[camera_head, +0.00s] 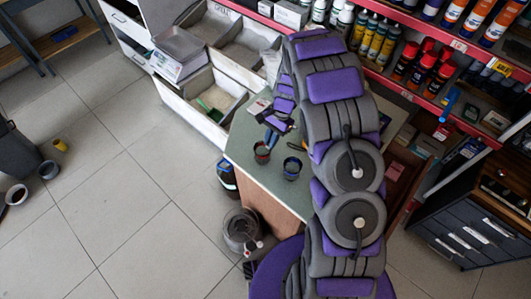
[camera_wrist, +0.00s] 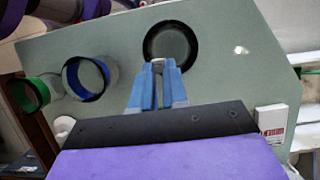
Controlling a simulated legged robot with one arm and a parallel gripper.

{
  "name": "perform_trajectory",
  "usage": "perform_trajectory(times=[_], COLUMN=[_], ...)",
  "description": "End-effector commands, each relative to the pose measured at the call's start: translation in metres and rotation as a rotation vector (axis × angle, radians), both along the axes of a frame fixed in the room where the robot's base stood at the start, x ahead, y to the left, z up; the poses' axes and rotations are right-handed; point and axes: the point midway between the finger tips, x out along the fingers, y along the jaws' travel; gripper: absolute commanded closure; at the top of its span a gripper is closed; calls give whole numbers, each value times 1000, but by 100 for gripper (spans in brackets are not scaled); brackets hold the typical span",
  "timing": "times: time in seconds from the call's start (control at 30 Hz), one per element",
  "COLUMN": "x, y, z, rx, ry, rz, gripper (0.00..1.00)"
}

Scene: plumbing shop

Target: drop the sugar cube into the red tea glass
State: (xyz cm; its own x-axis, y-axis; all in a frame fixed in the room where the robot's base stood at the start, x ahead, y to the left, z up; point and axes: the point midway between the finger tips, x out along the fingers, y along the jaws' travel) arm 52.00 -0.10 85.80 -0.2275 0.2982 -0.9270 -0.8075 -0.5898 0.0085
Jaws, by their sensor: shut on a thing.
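My gripper (camera_wrist: 158,68) has blue fingers shut on a small pale sugar cube (camera_wrist: 158,62) at their tips. The red tea glass (camera_head: 261,154) stands on the green table, with some red showing in the head view. It appears to be the dark-rimmed round opening (camera_wrist: 172,42) in the wrist view, where its red is not clear. The fingertips overlap its near rim in that view; their height above it is hard to tell. In the head view my gripper (camera_head: 269,138) is just above and beside this glass. The cube is too small to make out there.
A blue glass (camera_head: 291,168) stands right of the red one, and shows in the wrist view (camera_wrist: 85,78) beside a green glass (camera_wrist: 30,92). A small white spot (camera_wrist: 241,50) and a white box (camera_wrist: 271,120) are on the green tabletop (camera_wrist: 220,75). Stocked shelves (camera_head: 440,50) stand behind.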

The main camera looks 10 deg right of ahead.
Motion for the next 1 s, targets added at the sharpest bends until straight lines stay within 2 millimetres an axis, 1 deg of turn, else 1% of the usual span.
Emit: perform_trajectory(times=[0.03, 0.3, 0.33, 0.57, 0.7, 0.77, 1.0], x=[0, 0, 0, 0, 3, 5, 17], y=[-3, -20, -21, -8, -6, -11, -47], z=[0, -1, -1, 0, 10, 17, 62], rx=[3, 24, 23, 9, 3, 4, 24], ry=[1, 0, 0, -1, -2, -4, -6], rz=[-2, -5, -4, -1, -2, -4, -7], gripper=[84, 58, 57, 57, 57, 57, 57])
